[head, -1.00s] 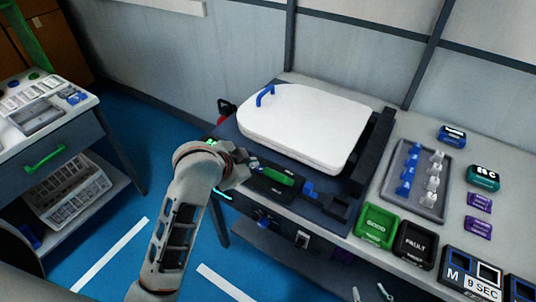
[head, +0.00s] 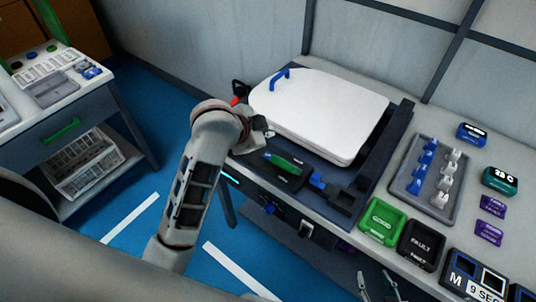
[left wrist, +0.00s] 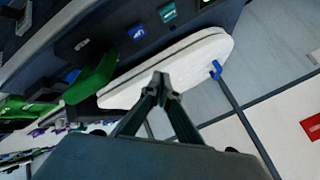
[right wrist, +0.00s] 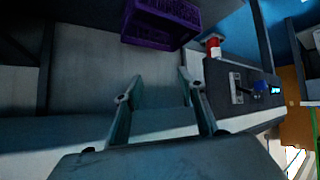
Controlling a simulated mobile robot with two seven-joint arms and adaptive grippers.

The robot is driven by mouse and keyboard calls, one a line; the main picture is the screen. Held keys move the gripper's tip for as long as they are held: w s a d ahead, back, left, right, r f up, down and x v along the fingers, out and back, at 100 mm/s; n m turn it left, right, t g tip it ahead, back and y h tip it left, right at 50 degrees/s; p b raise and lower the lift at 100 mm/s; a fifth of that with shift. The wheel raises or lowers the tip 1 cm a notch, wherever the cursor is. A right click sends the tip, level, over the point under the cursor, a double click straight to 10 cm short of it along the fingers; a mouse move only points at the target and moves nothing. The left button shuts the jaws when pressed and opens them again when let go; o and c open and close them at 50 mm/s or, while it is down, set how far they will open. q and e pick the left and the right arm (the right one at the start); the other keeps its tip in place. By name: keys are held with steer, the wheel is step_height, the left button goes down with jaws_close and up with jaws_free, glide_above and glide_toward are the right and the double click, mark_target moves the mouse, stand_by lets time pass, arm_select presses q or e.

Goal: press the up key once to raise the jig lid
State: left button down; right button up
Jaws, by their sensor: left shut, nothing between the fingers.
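The white jig lid (head: 325,115) with a blue handle (head: 279,78) lies flat on the dark jig in the head view. It also shows in the left wrist view (left wrist: 195,55). That view shows a blue key (left wrist: 137,31) and a teal key (left wrist: 168,12) with white marks beside the lid; I cannot read which is up. In the head view they are hidden near my left gripper (head: 266,133). That gripper is shut and empty at the jig's near left corner, its tips (left wrist: 160,82) apart from the keys. My right gripper (right wrist: 163,105) is open and empty, low before the bench.
A green handle (head: 284,159) lies on the jig front. Green (head: 382,222) and black FAULT (head: 422,245) trays and a grey rack (head: 428,178) stand to the right. A purple crate (right wrist: 160,20) is near my right gripper. Another cart (head: 75,115) stands left.

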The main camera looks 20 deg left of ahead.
arm_select(q)
glide_above(267, 157)
step_height(267, 157, down, 6)
steer(key=shift+r, duration=0.25)
steer(key=shift+f+b, duration=0.4)
steer(key=shift+f, duration=0.25)
arm_select(e)
steer(key=shift+w+a+r, duration=0.25)
steer(key=shift+w+r, duration=0.1)
steer(key=shift+w, duration=0.15)
steer(key=shift+s+f, duration=0.15)
steer(key=shift+f, duration=0.15)
steer(key=shift+r, duration=0.2)
steer(key=shift+r, duration=0.1)
arm_select(q)
steer(key=shift+f+p, duration=0.35)
steer(key=shift+p, duration=0.05)
arm_select(e)
steer(key=shift+r, duration=0.25)
